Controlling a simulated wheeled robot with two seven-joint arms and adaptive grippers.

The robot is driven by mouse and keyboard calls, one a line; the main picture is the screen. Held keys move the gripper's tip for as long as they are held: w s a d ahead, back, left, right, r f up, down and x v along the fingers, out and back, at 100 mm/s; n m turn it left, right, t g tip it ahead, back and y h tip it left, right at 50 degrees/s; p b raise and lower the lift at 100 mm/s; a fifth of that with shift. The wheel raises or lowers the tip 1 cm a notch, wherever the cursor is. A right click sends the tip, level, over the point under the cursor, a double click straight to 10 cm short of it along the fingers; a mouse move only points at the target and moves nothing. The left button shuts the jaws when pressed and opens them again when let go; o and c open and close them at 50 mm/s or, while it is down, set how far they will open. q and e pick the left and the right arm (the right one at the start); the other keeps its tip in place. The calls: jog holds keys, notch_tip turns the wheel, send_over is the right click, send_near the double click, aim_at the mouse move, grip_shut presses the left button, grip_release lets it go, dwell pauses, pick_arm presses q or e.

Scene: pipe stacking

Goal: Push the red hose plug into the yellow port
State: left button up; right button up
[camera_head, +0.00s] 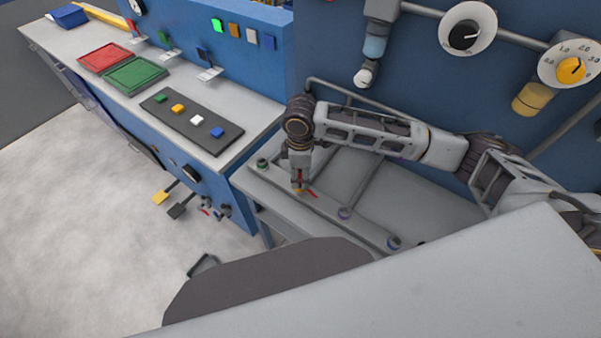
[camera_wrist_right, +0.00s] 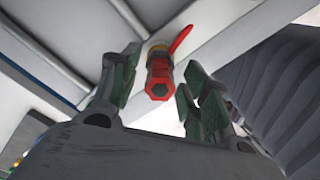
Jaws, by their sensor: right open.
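The red hose plug (camera_wrist_right: 159,78) shows in the right wrist view, its hexagonal end toward the camera. Behind it is the yellow port (camera_wrist_right: 156,52), with a red lever (camera_wrist_right: 181,40) slanting up to the right. The plug lines up with the port and seems to meet it; how deep it sits I cannot tell. My right gripper (camera_wrist_right: 162,68) is open, its fingers on either side of the plug with gaps. In the head view my right gripper (camera_head: 299,184) points down at the port, largely hiding it; the red lever (camera_head: 312,193) shows beside it. My left gripper is not in view.
A blue panel (camera_head: 420,80) with gauges stands behind. A bench (camera_head: 225,80) with trays and buttons is at left.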

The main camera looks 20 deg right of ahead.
jog(key=shift+r, duration=0.1)
notch_tip(320, 180, up, 12)
dwell(0.8)
dwell(0.7)
